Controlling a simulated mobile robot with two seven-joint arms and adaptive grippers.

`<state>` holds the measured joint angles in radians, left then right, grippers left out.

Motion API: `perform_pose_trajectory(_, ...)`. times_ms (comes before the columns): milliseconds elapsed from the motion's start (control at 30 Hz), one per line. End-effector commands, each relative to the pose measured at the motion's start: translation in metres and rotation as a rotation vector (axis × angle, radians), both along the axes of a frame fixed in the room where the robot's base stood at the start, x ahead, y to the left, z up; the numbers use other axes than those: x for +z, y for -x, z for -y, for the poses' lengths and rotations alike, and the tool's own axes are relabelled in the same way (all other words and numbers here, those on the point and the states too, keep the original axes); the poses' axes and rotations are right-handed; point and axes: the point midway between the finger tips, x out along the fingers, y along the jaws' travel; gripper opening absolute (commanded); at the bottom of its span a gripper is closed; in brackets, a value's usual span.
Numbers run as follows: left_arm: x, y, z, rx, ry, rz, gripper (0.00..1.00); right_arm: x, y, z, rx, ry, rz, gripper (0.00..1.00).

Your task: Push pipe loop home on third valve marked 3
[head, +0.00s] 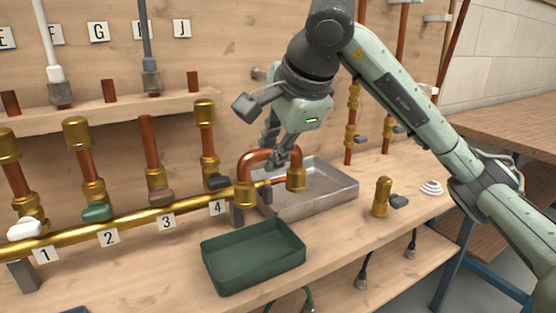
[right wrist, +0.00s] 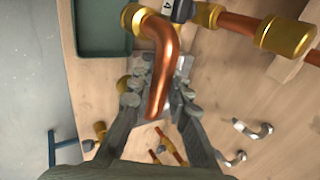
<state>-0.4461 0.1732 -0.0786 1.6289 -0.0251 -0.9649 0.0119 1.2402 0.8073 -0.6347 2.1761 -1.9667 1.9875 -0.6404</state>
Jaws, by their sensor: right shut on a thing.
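The pipe loop (head: 268,155) is a copper U with brass fittings at both ends, which point down. My right gripper (head: 279,152) is shut on its copper bend and holds it right of the number 4 tag, near the end of the brass manifold. The loop also shows between the fingers (right wrist: 160,92) in the right wrist view (right wrist: 160,55). The loop is apart from that pipe. My left gripper is out of view.
Valves 1, 2 and 4 carry pipes with brass caps, such as the cap over 4 (head: 204,112). A green tray (head: 252,283) stands in front of the loop. A grey metal tray (head: 335,203) lies behind it. A brass fitting (head: 381,197) stands to the right.

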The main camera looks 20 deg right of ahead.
Motion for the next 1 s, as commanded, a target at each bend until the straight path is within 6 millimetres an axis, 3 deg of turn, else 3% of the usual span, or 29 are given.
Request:
perform_pose_trajectory(467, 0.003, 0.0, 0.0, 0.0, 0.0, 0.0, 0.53, 0.028, 0.0, 0.0, 0.0, -0.002, 0.002, 0.0)
perform_pose_trajectory(1000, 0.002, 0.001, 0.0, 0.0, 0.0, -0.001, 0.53, 0.029, 0.0, 0.0, 0.001, -0.001, 0.001, 0.0)
